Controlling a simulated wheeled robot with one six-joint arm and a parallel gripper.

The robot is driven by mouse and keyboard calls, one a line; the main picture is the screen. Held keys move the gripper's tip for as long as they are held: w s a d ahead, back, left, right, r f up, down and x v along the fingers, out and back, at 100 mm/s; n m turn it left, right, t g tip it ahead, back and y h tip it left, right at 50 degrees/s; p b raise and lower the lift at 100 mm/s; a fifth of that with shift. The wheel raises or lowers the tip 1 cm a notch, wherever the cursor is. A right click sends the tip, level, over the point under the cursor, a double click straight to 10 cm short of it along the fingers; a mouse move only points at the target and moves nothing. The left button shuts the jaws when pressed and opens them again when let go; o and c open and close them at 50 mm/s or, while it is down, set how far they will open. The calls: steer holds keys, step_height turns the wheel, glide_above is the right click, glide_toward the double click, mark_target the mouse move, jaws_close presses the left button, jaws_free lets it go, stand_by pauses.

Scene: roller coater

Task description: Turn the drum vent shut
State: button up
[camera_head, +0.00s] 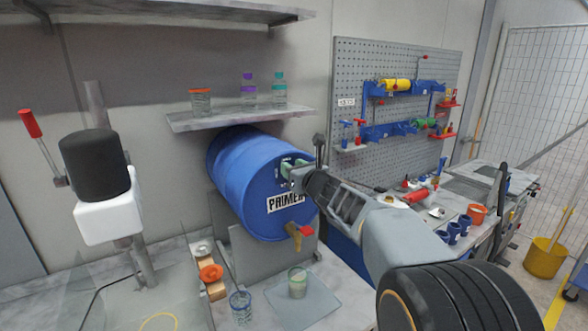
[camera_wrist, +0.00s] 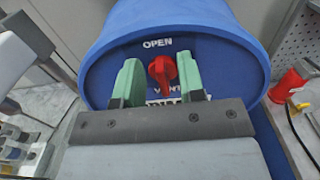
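The blue drum (camera_head: 240,175) lies on its side in a grey stand, with a PRIMER label on its end face. In the wrist view the drum (camera_wrist: 225,70) fills the upper middle. The vent is a red knob (camera_wrist: 162,70) on that face, below the word OPEN and above lettering partly hidden by my gripper. My gripper (camera_wrist: 158,66) is open, with one green finger on each side of the knob and gaps visible between. In the head view my gripper (camera_head: 287,170) is at the upper part of the drum face and hides the knob.
A brass tap with a red handle (camera_head: 305,231) sticks out low on the drum. A shelf (camera_head: 230,118) with bottles hangs above the drum. A pegboard (camera_head: 350,80) is behind, right.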

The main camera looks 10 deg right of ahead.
steer(key=shift+c, duration=0.5)
jaws_close()
steer(key=shift+f+n+b, duration=0.1)
steer(key=shift+n+b, duration=0.2)
steer(key=shift+b, duration=0.25)
steer(key=shift+s+a+f+n+b, duration=0.1)
steer(key=shift+a+f+n+b, duration=0.2)
steer(key=shift+n+b, duration=2.65)
steer(key=shift+s+a+f+n+b, duration=0.1)
steer(key=shift+a+f+n+b, duration=0.25)
steer(key=shift+n+b, duration=2.65)
steer(key=shift+s+a+f+n+b, duration=0.1)
steer(key=shift+a+f+n+b, duration=0.2)
steer(key=shift+n+b, duration=2.65)
steer(key=shift+r+b, duration=0.1)
steer(key=shift+b, duration=0.25)
